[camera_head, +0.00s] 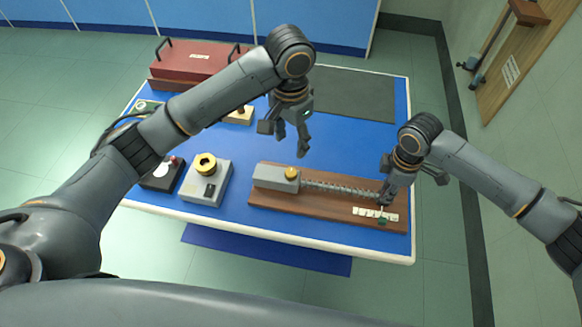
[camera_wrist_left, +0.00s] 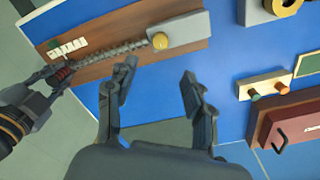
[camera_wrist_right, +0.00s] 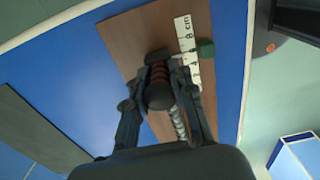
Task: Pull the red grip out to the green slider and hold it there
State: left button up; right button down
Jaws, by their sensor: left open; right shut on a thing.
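The red grip (camera_wrist_right: 158,72) sits at the end of a stretched coil spring (camera_head: 340,187) on a brown wooden board (camera_head: 325,217). My right gripper (camera_head: 387,192) is shut on the red grip; it also shows in the right wrist view (camera_wrist_right: 160,85). The green slider (camera_wrist_right: 205,48) is on the white cm scale (camera_wrist_right: 188,35), between the 7 and 8 marks, beside the grip. Whether grip and slider line up exactly I cannot tell. In the head view the slider (camera_head: 382,220) is nearer the front edge. My left gripper (camera_head: 291,142) is open and empty, above the table behind the spring.
A grey block with a brass knob (camera_head: 291,173) holds the spring's other end. A grey box with a yellow ring (camera_head: 205,163) stands left of the board. A red case (camera_head: 195,62) is at the back left, a dark mat (camera_head: 350,95) at the back right.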

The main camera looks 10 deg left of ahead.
aim_at(291, 172)
pick_arm(q)
notch_tip(291, 172, down, 12)
jog(key=shift+s+r, duration=0.1)
dwell(0.4)
grip_shut()
jog(key=m, duration=0.4)
jog(key=shift+m, duration=2.4)
